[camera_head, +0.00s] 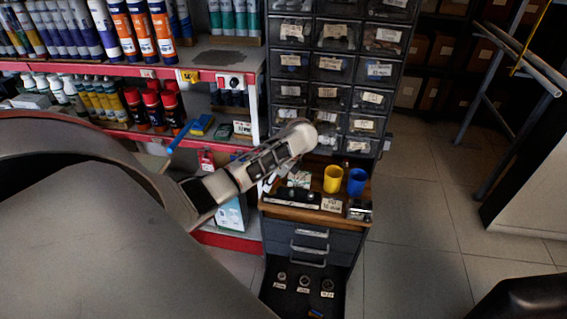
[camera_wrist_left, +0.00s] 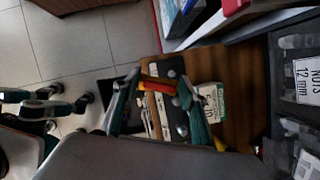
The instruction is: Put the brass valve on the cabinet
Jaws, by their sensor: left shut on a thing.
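My left gripper (camera_wrist_left: 157,92) is shut on a small red and yellow-orange thing (camera_wrist_left: 158,85), which I take to be the brass valve. It shows between the fingertips in the wrist view, and its full shape is hidden. In the head view the gripper is mostly hidden behind my forearm, over the left part of the cabinet. The low dark cabinet (camera_head: 308,242) has a brown wooden top, which also shows in the wrist view (camera_wrist_left: 236,80). I cannot tell whether the valve touches the top. My right gripper is not in view.
On the cabinet top stand a yellow cup (camera_head: 333,180), a blue cup (camera_head: 356,181) and a black tray (camera_head: 292,198). Small-parts drawers (camera_head: 330,62) rise behind. A shelf (camera_head: 215,55) with tubes and cans is at the left. Tiled floor (camera_head: 420,230) is open at the right.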

